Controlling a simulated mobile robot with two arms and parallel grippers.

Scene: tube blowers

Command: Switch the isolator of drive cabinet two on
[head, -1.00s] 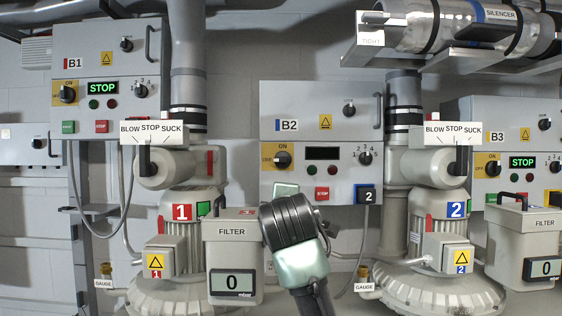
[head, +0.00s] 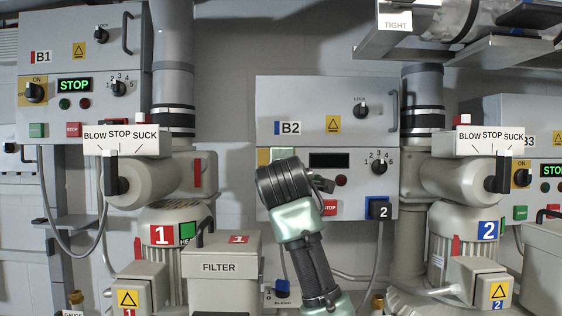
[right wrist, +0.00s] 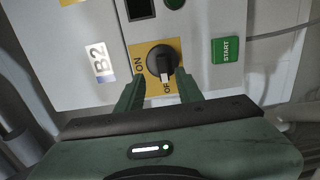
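Drive cabinet B2 (head: 345,105) is in the middle of the head view, with a dark, blank display (head: 329,160). Its black isolator knob (right wrist: 162,60) sits on a yellow ON/OFF plate in the right wrist view, its white-marked end pointing to OFF. In the head view my right wrist hides this knob. My right gripper (right wrist: 158,84) is open, its two green fingers apart on either side of the knob's marked end. I cannot tell whether they touch it. In the head view my right arm (head: 300,225) reaches up to the cabinet. My left gripper is not in view.
The green START button (right wrist: 226,50) is right of the knob in the wrist view. Blower units with valve handles (head: 115,175) and (head: 498,172) stand either side; the filter box (head: 222,280) is lower left.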

